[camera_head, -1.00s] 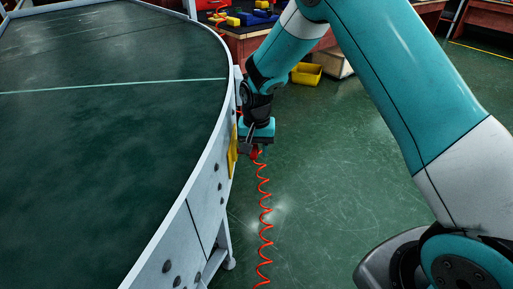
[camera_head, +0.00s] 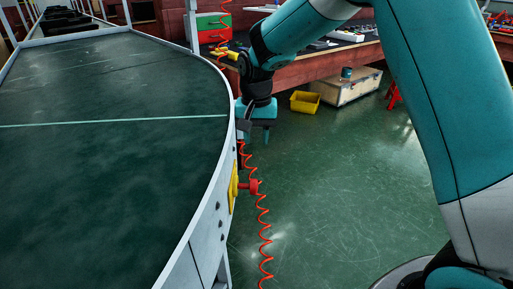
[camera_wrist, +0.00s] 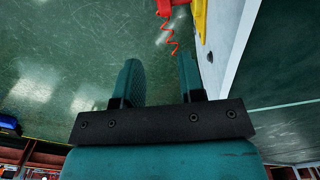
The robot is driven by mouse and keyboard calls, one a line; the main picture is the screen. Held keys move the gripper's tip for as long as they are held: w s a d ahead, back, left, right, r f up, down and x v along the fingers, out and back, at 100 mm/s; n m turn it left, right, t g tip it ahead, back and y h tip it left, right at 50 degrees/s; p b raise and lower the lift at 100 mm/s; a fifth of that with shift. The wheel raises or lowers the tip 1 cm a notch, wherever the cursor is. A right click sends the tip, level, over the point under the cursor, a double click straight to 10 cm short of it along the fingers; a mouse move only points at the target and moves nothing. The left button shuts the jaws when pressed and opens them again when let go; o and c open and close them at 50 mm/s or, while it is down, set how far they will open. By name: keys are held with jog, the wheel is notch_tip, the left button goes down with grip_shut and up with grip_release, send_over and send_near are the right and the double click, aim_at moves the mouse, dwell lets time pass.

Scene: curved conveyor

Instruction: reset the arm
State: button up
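My gripper (camera_head: 257,134) hangs beside the outer rim of the conveyor, fingers pointing down, above a red knob on the conveyor's side. In the wrist view my gripper (camera_wrist: 160,75) has its two fingers apart with nothing between them; green floor shows through the gap. My arm reaches in from the right of the head view, bent at the elbow.
The curved conveyor (camera_head: 120,175) fills the left. The red knob (camera_head: 252,187) sits on a yellow plate (camera_head: 233,187) on its side, with a red coiled cord (camera_head: 264,232) hanging by it. A yellow bin (camera_head: 304,102) and a wooden crate (camera_head: 345,88) stand behind. Open floor (camera_head: 330,180) lies right.

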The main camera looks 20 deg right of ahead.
jog(key=shift+r, duration=0.35)
jog(key=s+a+r+n+y, duration=0.1)
jog(key=s+a+r+n, duration=0.2)
jog(key=s, duration=0.7)
jog(key=s+a+r+n+y, duration=0.1)
jog(key=s+r+n+y, duration=0.3)
jog(key=s, duration=0.7)
jog(key=s+a+r+n+h, duration=0.15)
jog(key=s+n, duration=0.35)
jog(key=s, duration=0.5)
notch_tip(320, 180, up, 20)
jog(key=p, duration=2)
jog(key=shift+w+a+r+y, duration=0.15)
jog(key=shift+w+a+y, duration=0.2)
jog(key=shift+w+a, duration=0.1)
